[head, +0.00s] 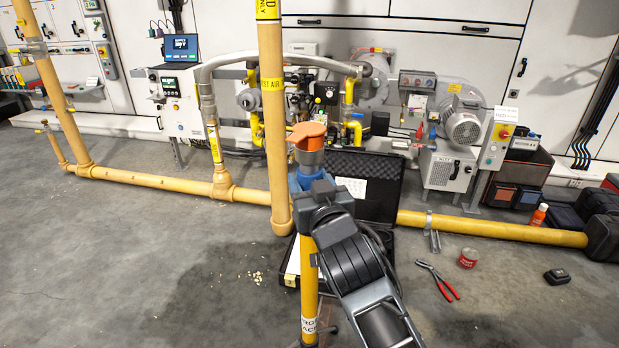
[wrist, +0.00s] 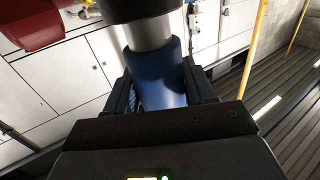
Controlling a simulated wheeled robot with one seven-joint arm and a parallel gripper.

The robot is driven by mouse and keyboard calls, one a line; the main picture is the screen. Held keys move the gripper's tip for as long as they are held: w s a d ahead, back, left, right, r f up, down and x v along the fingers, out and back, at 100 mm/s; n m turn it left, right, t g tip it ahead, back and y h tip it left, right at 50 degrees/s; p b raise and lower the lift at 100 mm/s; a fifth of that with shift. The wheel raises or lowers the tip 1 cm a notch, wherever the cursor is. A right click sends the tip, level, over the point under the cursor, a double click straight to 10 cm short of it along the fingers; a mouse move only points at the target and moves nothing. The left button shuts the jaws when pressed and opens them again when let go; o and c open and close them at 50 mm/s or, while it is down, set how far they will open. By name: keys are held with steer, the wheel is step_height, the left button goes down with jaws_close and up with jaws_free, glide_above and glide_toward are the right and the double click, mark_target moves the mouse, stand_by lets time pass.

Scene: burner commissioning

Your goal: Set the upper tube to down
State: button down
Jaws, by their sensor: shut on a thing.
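My gripper (head: 311,186) is shut on the blue upper tube (head: 307,168), which stands roughly upright above a yellow lower pipe (head: 310,290). In the wrist view the blue tube (wrist: 163,80) sits between the two jaws, with a silver band (wrist: 150,33) and a dark collar (wrist: 138,9) beyond it. In the head view an orange cap (head: 307,134) tops the tube, above a dark section. My wrist and jaws hide the joint between the blue tube and the yellow pipe.
A thick yellow upright pipe (head: 273,110) stands just behind and left of the tube. A yellow floor pipe (head: 500,228) runs behind. An open black case (head: 375,200) lies behind the gripper. The left floor is mostly clear.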

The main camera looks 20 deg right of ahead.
steer(key=shift+f, duration=0.95)
steer(key=shift+c, duration=2.4)
jaws_free()
steer(key=shift+r, duration=0.2)
steer(key=s, duration=0.7)
steer(key=shift+s+a, duration=0.4)
steer(key=shift+a, duration=0.05)
